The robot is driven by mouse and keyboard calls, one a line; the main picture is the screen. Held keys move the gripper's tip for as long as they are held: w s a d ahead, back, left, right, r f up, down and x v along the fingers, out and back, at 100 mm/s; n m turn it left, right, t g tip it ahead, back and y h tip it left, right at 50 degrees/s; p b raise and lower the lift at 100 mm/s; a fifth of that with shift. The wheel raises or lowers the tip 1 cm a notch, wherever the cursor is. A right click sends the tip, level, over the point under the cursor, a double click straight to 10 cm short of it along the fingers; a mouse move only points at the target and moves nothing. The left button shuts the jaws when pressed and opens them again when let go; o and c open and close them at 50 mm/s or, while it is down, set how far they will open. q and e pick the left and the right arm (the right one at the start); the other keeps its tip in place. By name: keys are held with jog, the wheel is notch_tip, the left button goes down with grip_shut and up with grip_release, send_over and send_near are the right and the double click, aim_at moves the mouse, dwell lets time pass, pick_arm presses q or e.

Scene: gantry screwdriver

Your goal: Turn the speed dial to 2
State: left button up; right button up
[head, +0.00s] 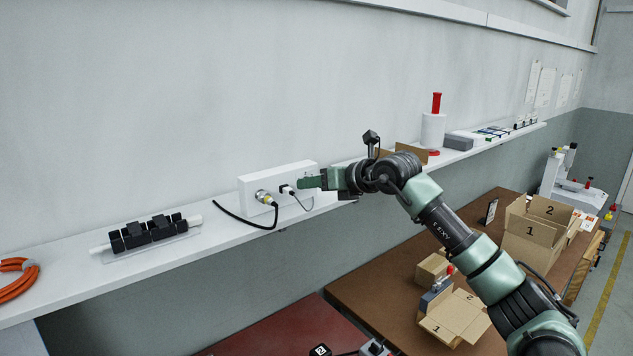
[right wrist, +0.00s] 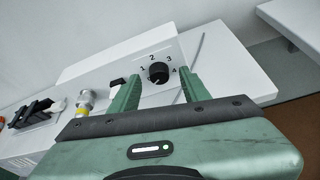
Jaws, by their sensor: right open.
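The speed dial (right wrist: 158,72) is a round black knob on the face of a white box, with the numbers 1 to 4 printed around it. The white box (head: 255,187) stands on the wall shelf in the head view; the dial is hidden there behind my right gripper. My right gripper (head: 303,182) is at the box's right part. In the right wrist view its green fingers (right wrist: 160,84) are open, one to each side of the dial, and look apart from it. Which number the dial points at is too small to tell. My left gripper is not in view.
A cable connector (head: 268,198) with a black cable and a small black switch or plug (head: 286,189) are on the box left of my gripper. A black clamp-like part (head: 148,233) lies farther left on the shelf. Boxes (head: 533,232) stand on the brown table below.

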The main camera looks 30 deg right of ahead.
grip_shut()
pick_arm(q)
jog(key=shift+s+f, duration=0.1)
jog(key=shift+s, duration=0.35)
